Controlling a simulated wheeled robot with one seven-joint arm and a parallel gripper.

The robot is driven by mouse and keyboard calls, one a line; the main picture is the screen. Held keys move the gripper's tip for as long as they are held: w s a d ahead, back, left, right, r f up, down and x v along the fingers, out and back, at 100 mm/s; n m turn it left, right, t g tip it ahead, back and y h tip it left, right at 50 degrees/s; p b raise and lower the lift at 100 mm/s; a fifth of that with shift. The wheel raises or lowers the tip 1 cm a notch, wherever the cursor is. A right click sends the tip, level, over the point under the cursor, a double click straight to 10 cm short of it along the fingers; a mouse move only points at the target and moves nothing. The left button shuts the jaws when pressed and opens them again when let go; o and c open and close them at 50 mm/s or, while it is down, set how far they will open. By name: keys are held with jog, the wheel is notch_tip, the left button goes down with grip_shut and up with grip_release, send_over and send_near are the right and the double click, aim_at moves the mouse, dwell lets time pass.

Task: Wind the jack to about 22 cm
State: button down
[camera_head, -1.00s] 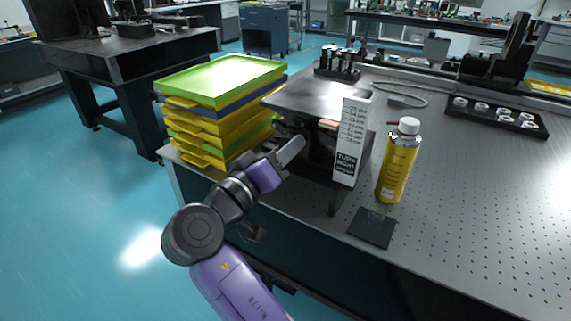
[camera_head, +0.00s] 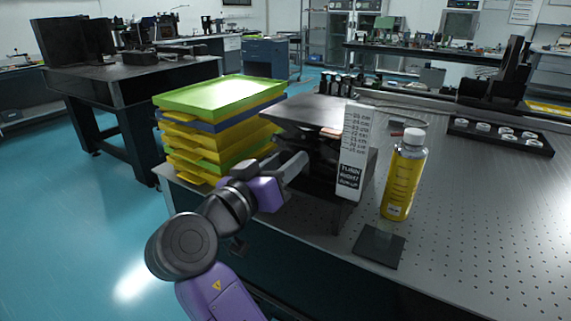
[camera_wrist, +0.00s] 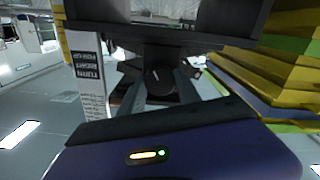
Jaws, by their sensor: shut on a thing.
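The black jack (camera_head: 310,110) stands on the optical table beside the tray stack, its flat top plate raised. A white scale card (camera_head: 352,150) with cm marks and "turn right" lettering stands at its right front. An orange pointer (camera_head: 331,132) lies against the card's upper half; the exact reading is too small to tell. My gripper (camera_head: 301,160) reaches the jack's front from the left. In the wrist view my gripper (camera_wrist: 160,92) is shut on the jack's dark round knob (camera_wrist: 157,76) under the plate. The card (camera_wrist: 88,75) shows at left there.
A stack of green, yellow and blue trays (camera_head: 215,125) stands close left of the jack. A yellow bottle (camera_head: 404,178) and a dark square plate (camera_head: 379,246) are to the right. A black holder with white pieces (camera_head: 500,136) lies further back. The table's right front is clear.

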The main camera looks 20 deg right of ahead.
jog(key=shift+f, duration=0.1)
jog(key=c, duration=0.9)
grip_release()
jog(key=shift+o, duration=0.2)
jog(key=p+v, duration=0.1)
jog(key=v, duration=0.6)
jog(key=shift+s+a, duration=0.25)
jog(key=shift+a, duration=0.05)
